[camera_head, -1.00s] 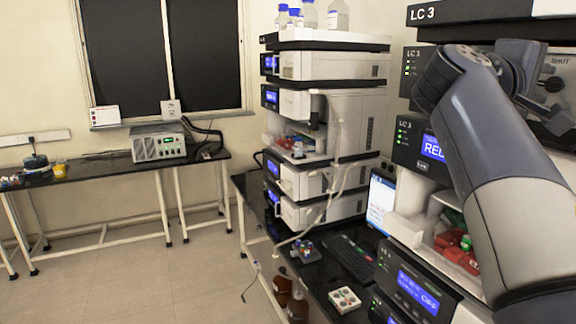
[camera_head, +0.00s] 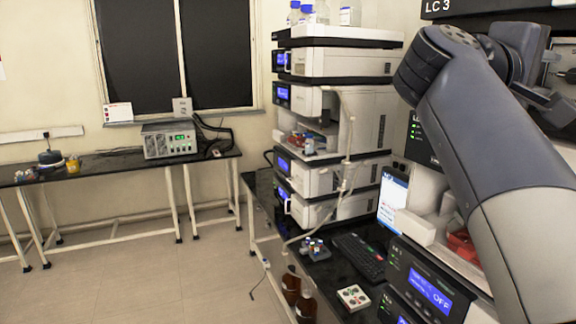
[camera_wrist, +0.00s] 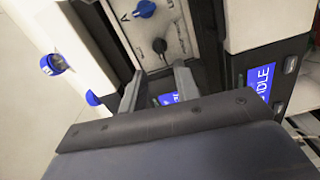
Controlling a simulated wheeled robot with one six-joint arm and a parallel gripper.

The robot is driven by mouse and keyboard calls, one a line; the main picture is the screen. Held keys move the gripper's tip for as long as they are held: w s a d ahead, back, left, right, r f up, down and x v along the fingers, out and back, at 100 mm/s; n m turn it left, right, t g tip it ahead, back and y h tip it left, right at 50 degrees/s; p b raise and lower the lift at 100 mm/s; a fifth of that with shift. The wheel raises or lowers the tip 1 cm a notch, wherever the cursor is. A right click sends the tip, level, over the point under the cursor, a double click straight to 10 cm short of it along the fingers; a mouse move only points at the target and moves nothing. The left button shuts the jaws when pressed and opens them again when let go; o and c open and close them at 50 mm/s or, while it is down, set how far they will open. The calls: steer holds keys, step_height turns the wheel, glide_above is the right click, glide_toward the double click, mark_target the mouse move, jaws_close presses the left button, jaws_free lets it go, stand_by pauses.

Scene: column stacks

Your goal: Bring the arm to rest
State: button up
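My arm (camera_head: 500,150) is bent and raised across the right side of the head view, in front of the right-hand instrument stack. In the wrist view, my gripper (camera_wrist: 157,85) has its two grey fingers apart with nothing held between them. The fingers point toward a pale instrument panel (camera_wrist: 180,35) with a blue knob and a black knob. In the head view, the fingertips are not clear at the right edge.
A tall instrument stack (camera_head: 345,68) stands mid-view on a dark bench. A keyboard (camera_head: 358,256), a white tray (camera_head: 353,297) and brown bottles (camera_head: 306,307) sit low nearby. A back table (camera_head: 110,165) holds a power unit (camera_head: 168,140). The floor (camera_head: 150,270) at left is clear.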

mark_target(568, 78)
steer(key=p+x, duration=0.2)
steer(key=x, duration=0.5)
steer(key=shift+d+r, duration=0.1)
steer(key=shift+d, duration=0.15)
steer(key=shift+w+f+m+b, duration=0.1)
steer(key=shift+f+m+b, duration=0.2)
steer(key=shift+m+b, duration=0.8)
steer(key=shift+m, duration=0.4)
steer(key=m+b, duration=0.1)
steer(key=m, duration=0.2)
steer(key=shift+b, duration=0.35)
steer(key=b+v, duration=0.2)
steer(key=v, duration=0.8)
steer(key=shift+a+r, duration=0.2)
steer(key=shift+a, duration=0.05)
steer(key=shift+f, duration=0.1)
